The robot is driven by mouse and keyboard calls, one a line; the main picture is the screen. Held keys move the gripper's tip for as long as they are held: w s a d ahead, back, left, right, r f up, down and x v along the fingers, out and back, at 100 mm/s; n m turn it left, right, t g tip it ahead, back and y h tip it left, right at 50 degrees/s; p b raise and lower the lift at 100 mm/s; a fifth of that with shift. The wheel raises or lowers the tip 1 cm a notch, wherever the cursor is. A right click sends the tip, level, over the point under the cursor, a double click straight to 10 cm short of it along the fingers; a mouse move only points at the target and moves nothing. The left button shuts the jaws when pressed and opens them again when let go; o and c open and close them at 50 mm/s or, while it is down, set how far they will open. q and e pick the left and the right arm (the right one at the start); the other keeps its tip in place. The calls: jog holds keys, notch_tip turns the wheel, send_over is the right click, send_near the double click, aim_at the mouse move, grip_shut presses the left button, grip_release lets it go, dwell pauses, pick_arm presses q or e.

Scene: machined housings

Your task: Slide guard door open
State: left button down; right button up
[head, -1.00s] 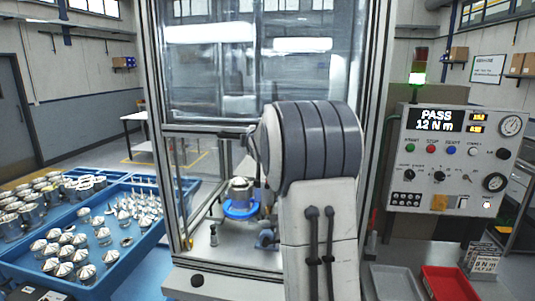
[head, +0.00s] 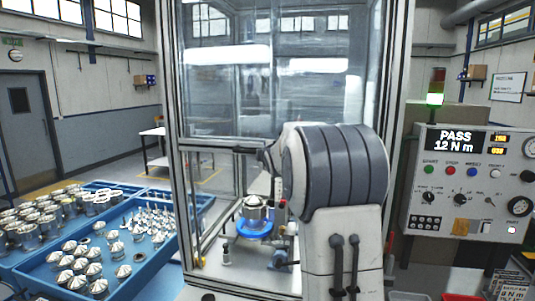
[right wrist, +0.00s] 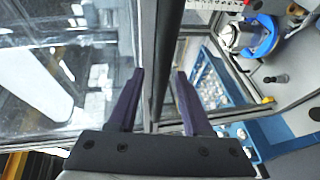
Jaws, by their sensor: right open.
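The guard door (head: 270,95) is a clear panel in a metal frame. It covers the upper part of the enclosure front, with an opening below its bottom rail. In the right wrist view the clear panel (right wrist: 50,85) fills the left side. A dark bar (right wrist: 167,50) along the panel's edge runs between the fingers of my right gripper (right wrist: 160,74). The fingers are apart, one on each side of the bar, not visibly closed on it. In the head view my right arm hides much of this gripper. My left gripper is not in view.
Inside the enclosure stands a metal housing (head: 255,208) on a blue ring (head: 254,229). Blue trays (head: 150,275) of machined parts lie at left.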

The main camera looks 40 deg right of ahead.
jog(key=shift+s+a, duration=0.1)
jog(key=shift+s, duration=0.2)
jog(key=b+v, duration=0.2)
jog(key=v, duration=0.7)
jog(key=shift+s+a, duration=0.25)
jog(key=shift+s, duration=0.1)
jog(key=shift+r, duration=0.1)
